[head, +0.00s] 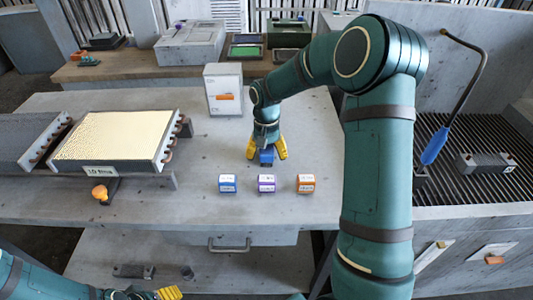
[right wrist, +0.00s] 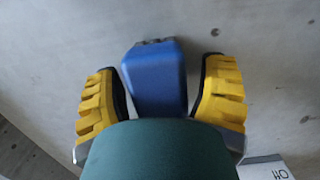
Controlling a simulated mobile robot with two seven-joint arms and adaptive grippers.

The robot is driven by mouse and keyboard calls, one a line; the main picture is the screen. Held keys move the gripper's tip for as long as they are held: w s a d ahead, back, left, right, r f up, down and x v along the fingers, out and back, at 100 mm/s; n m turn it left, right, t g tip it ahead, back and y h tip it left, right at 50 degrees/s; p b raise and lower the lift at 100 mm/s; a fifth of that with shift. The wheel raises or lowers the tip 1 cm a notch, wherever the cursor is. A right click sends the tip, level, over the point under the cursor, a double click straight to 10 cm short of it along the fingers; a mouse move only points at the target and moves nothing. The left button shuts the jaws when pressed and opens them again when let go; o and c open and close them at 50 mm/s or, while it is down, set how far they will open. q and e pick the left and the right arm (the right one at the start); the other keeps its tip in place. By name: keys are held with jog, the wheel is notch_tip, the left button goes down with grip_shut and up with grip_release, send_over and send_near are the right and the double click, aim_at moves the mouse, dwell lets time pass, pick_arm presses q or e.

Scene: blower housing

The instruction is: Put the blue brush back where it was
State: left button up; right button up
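A blue block-like thing (head: 267,156), probably the blue brush, stands on the grey table between the yellow fingers of my right gripper (head: 267,150). In the right wrist view the blue brush (right wrist: 155,78) has a smooth blue body and a dark grey far end. The right gripper (right wrist: 160,85) is open around it; a gap shows at the right finger, and the left finger is very close to it. My left gripper (head: 158,295) is only partly in view at the bottom edge, low and away from the brush; its opening is unclear.
Labelled blue (head: 228,184), purple (head: 266,184) and orange (head: 305,184) blocks stand in a row in front of the right gripper. A white panel box (head: 224,90) stands behind left. A finned coil unit (head: 115,138) lies left.

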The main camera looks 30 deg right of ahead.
jog(key=shift+r, duration=0.1)
jog(key=r+p, duration=0.1)
jog(key=r, duration=0.3)
jog(key=r+p, duration=0.1)
jog(key=r, duration=0.3)
jog(key=w+r+p, duration=0.1)
jog(key=r, duration=0.3)
jog(key=shift+w+d, duration=0.1)
jog(key=shift+d, duration=0.25)
